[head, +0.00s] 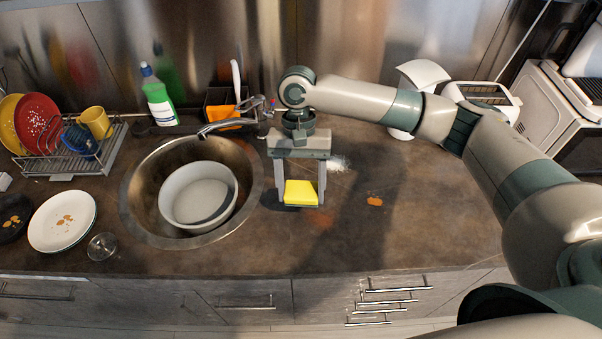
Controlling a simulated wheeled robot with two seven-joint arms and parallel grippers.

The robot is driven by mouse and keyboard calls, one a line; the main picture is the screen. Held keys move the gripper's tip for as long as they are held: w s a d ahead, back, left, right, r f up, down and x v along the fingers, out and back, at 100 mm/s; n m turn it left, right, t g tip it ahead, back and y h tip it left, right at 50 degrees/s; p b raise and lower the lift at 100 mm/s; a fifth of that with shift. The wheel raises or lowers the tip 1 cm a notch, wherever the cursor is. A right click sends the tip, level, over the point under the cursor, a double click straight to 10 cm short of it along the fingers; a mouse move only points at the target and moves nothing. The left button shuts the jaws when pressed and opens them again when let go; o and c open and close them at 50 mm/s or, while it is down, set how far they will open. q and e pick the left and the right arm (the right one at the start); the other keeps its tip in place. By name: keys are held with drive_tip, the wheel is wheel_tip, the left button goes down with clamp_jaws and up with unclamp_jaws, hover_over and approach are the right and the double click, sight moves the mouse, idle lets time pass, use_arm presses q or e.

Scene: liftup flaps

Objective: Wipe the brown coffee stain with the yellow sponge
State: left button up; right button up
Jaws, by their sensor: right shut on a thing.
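My right gripper (301,198) points down over the counter, right of the sink, with its fingers shut on the yellow sponge (300,192). The sponge is at or just above the counter; I cannot tell if it touches. A faint reddish-brown smear (320,220) lies on the counter just right of and in front of the sponge. A small orange-brown patch (375,201) lies farther right. I cannot tell for sure which mark is the coffee stain. My left gripper is out of view.
A sink (131,208) with a white bowl (198,194) is to the left, its faucet (232,126) behind. A dish rack (70,165), a plate (62,235) and a glass (102,246) stand far left. The counter's front right is clear.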

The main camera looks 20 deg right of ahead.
drive_tip(key=shift+r+m+y+p, duration=0.1)
drive_tip(key=shift+m+y+p, duration=0.5)
drive_tip(key=shift+m+p, duration=0.35)
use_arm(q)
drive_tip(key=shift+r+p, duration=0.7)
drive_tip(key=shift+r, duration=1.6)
use_arm(e)
drive_tip(key=shift+w+f+m+y, duration=0.1)
drive_tip(key=shift+f+m+y, duration=0.3)
drive_tip(key=shift+f, duration=0.1)
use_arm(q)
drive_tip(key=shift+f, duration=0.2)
use_arm(e)
drive_tip(key=shift+f, duration=0.15)
wheel_tip(320, 180, down, 3)
drive_tip(key=b, duration=0.4)
drive_tip(key=shift+d+f, duration=0.1)
drive_tip(key=shift+f, duration=0.05)
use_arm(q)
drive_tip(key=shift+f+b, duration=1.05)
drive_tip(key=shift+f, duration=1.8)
use_arm(e)
drive_tip(key=shift+f, duration=0.7)
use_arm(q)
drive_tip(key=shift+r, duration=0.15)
use_arm(e)
drive_tip(key=shift+w, duration=0.1)
